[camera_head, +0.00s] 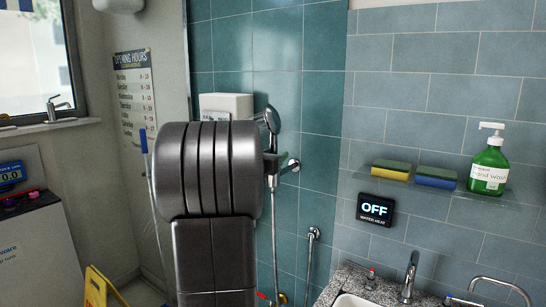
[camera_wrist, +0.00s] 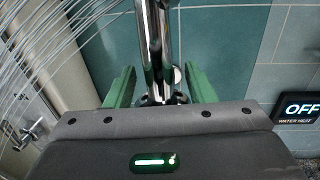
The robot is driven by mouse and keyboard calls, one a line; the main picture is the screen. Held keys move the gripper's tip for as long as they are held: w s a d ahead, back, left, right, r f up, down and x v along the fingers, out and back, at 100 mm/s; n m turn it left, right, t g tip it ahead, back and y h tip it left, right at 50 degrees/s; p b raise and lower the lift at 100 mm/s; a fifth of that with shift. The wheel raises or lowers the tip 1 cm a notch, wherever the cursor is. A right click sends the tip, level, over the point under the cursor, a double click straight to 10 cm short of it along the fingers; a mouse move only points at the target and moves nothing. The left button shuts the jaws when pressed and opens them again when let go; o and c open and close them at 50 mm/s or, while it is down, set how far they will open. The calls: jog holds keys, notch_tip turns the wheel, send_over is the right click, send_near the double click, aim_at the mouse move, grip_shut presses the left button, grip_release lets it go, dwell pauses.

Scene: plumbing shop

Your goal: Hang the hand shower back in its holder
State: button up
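The chrome hand shower (camera_head: 271,119) is upright at the teal tiled wall in the head view, its head at the top. Its handle (camera_wrist: 154,40) stands between my gripper's green fingers (camera_wrist: 160,86) in the wrist view. The fingers are apart, with a gap visible on each side of the handle. In the head view, my gripper (camera_head: 270,158) is partly hidden behind my arm. The chrome holder (camera_head: 290,166) sticks out from the wall at the same height, just beside the handle. Whether the handle is seated in it is hidden. The hose (camera_head: 274,235) hangs below.
A glass shelf to the right holds sponges (camera_head: 391,170) and a green soap bottle (camera_head: 489,165). A water heat display (camera_head: 375,210) reads OFF. A basin (camera_head: 355,300) stands below. A white box (camera_head: 227,104) is behind my arm. Thin pale curved lines (camera_wrist: 50,35) cross the wrist view's upper left.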

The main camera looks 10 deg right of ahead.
jog(key=b+v, duration=0.2)
jog(key=v, duration=1.2)
jog(key=shift+b, duration=0.35)
jog(key=shift+w, duration=0.1)
jog(key=p+x, duration=0.2)
jog(key=x, duration=1.1)
jog(key=shift+p, duration=0.35)
jog(key=shift+w+d, duration=0.25)
jog(key=shift+d, duration=0.05)
jog(key=shift+w+r, duration=0.1)
